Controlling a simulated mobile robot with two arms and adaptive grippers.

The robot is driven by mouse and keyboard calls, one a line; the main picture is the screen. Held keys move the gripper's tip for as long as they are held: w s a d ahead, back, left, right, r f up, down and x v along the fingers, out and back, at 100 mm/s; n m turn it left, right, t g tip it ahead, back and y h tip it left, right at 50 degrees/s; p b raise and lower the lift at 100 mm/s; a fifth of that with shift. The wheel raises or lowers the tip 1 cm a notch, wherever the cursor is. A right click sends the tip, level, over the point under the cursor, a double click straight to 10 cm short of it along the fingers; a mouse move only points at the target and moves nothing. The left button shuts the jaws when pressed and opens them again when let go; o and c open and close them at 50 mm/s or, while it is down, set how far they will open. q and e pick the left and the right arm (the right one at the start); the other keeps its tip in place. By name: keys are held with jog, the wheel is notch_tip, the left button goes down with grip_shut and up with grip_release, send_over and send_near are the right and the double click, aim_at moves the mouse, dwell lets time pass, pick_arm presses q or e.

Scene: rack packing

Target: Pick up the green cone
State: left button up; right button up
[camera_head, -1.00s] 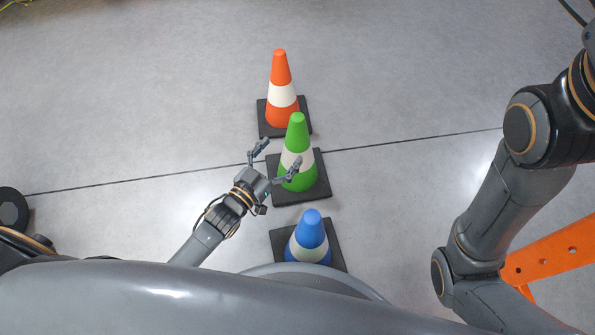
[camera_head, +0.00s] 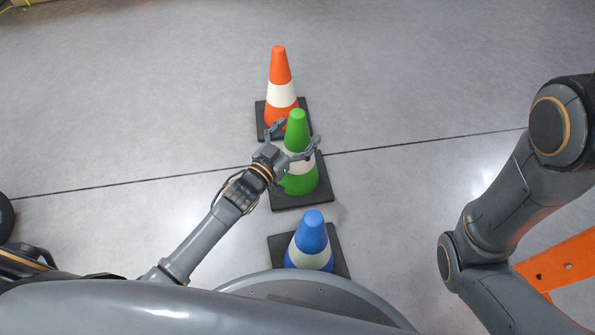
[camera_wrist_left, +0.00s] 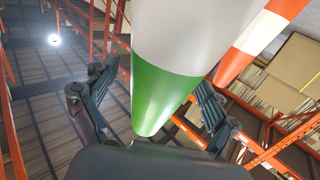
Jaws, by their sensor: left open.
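The green cone (camera_head: 298,178) with a white band stands upright on a black square base in the middle of the head view. My left gripper (camera_head: 298,138) is open, with one finger on each side of the cone's upper part. In the left wrist view the green cone (camera_wrist_left: 158,92) lies between the spread fingers of my left gripper (camera_wrist_left: 155,100). Both fingers look apart from the cone. My right gripper is out of view; only the right arm shows.
An orange cone (camera_head: 280,72) stands just behind the green one, and it also shows in the left wrist view (camera_wrist_left: 236,62). A blue cone (camera_head: 312,232) stands in front, close to my body. An orange beam (camera_head: 560,263) is at the lower right. The floor on both sides is clear.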

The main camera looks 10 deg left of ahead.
pick_arm(q)
grip_shut()
jog(key=shift+r, duration=0.15)
jog(key=shift+r, duration=0.1)
